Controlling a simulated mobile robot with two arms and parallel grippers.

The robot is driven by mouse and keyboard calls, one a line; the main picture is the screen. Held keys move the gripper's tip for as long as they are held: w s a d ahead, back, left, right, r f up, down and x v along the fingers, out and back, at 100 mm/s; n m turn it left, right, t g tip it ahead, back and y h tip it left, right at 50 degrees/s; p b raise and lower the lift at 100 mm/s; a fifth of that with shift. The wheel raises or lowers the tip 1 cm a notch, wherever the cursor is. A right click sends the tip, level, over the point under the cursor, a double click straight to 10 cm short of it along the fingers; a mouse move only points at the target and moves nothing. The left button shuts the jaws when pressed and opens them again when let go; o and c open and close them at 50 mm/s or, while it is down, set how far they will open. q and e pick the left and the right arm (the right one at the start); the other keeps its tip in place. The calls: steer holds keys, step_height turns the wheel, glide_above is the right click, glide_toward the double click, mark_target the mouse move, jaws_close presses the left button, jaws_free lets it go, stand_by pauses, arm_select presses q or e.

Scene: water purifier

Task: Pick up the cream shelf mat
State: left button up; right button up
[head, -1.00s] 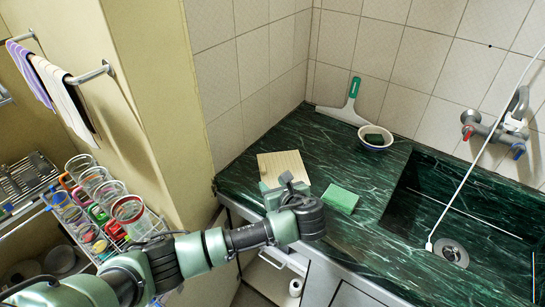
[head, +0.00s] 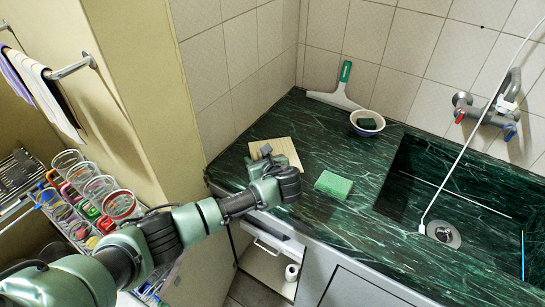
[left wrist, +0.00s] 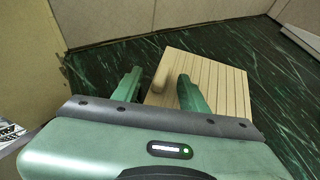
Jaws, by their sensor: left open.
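The cream shelf mat (head: 285,148) is a ribbed, flat piece lying on the dark green counter near its left end. In the left wrist view the mat (left wrist: 226,92) lies beyond and to the right of the fingers. My left gripper (head: 266,162) is at the mat's near left part and hides some of it in the head view. In the left wrist view the left gripper (left wrist: 159,75) is open, its fingers apart. A rounded cream piece (left wrist: 160,79) shows between them; I cannot tell whether they touch it. My right gripper is not in view.
A green sponge (head: 333,184) lies right of the mat. A bowl (head: 367,123) and a squeegee (head: 336,98) are at the back. The sink (head: 455,185) is at the right. A rack of glasses (head: 95,190) stands at the left, below the counter.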

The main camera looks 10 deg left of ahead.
arm_select(q)
jaws_close()
steer(key=shift+r, duration=0.15)
